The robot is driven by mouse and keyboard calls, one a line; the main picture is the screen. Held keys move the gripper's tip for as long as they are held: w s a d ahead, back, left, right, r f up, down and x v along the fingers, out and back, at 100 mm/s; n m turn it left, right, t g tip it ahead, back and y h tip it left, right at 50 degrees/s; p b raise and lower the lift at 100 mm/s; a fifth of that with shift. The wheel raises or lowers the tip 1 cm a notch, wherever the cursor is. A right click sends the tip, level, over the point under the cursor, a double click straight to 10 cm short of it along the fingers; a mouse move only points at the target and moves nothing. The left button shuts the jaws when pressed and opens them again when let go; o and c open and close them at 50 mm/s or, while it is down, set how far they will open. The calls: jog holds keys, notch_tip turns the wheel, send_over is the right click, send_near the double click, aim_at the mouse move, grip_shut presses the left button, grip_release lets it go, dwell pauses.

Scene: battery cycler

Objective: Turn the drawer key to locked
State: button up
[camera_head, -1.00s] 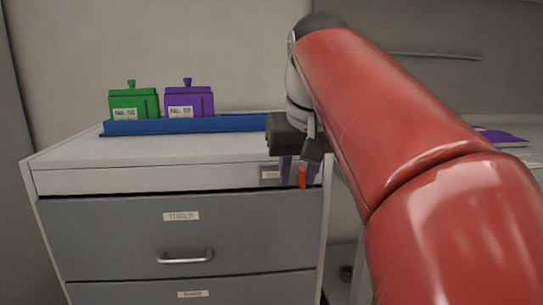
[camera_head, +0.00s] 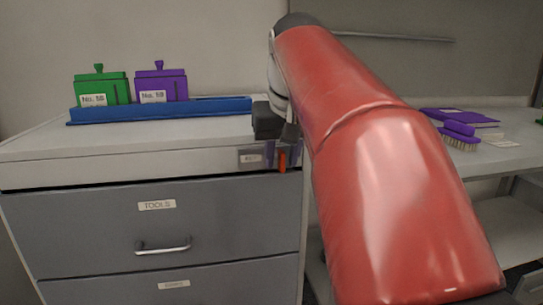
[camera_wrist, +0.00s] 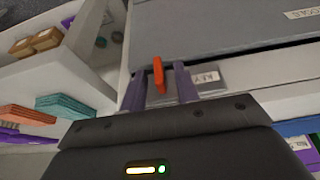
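The orange drawer key (camera_head: 282,160) stands out from the cabinet's front strip, at its right end, beside a small KEY label (camera_head: 251,158). It looks upright in the head view. In the wrist view the key (camera_wrist: 158,74) shows between the two purple fingers of my gripper (camera_wrist: 160,86), with a gap on each side. My gripper (camera_head: 280,155) is open around the key; no finger clearly touches it. The far finger is partly hidden in the head view.
The TOOLS drawer (camera_head: 150,220) below is shut. A blue tray (camera_head: 215,108) with a green block (camera_head: 101,88) and a purple block (camera_head: 161,85) stands on the cabinet. A bench with a purple brush (camera_head: 459,136) is at the right.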

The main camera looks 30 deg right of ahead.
grip_shut()
